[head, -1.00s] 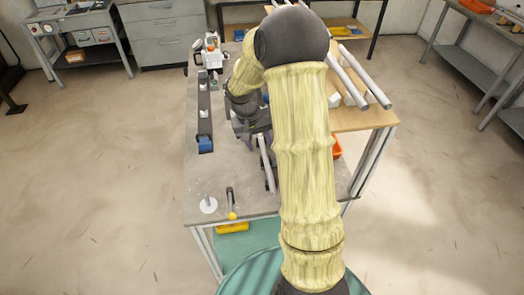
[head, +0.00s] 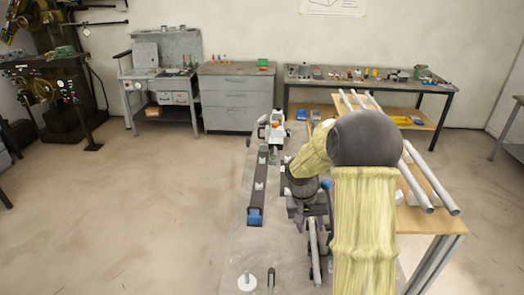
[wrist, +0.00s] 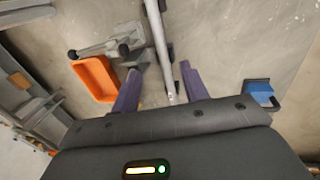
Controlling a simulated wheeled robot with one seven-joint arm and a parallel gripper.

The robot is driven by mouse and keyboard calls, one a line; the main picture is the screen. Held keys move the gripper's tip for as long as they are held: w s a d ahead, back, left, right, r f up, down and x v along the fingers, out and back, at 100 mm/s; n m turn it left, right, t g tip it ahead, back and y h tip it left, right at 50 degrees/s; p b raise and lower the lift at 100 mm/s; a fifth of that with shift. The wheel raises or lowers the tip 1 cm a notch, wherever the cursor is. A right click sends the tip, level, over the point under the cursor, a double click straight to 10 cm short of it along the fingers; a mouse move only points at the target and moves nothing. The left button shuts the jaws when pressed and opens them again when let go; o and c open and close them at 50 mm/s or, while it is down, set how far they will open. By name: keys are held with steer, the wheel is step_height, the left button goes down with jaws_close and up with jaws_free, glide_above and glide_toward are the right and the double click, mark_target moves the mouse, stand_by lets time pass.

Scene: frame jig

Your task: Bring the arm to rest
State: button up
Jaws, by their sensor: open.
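My arm, in a pale yellow sleeve with dark joints, reaches over the workbench (head: 255,240) in the head view. My gripper (head: 310,208) hangs low over the bench and is partly hidden by its own wrist. In the wrist view the two purple fingers of my gripper (wrist: 161,90) stand apart. A light grey tube (wrist: 160,45) runs between and beyond them, and I see no finger closed on it. The same tube (head: 313,250) shows below my gripper in the head view. Whether a finger touches it I cannot tell.
A dark rail with a blue end block (head: 255,216) lies left of my gripper. Long tubes (head: 430,180) rest on the wooden shelf at right. An orange bin (wrist: 95,78) and a grey clamp (wrist: 112,45) are near the left finger. Open floor lies left of the bench.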

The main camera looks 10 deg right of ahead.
steer(key=s+a+r+n+t+y, duration=0.1)
steer(key=s+a+r, duration=0.1)
steer(key=s+a, duration=0.3)
steer(key=s+a+r+n+t+y, duration=0.1)
steer(key=s+a+r+n+t, duration=0.1)
steer(key=s+a, duration=0.4)
steer(key=s+r, duration=0.1)
steer(key=s, duration=0.4)
steer(key=shift+r, duration=0.15)
steer(key=shift+a, duration=0.1)
steer(key=shift+c, duration=1)
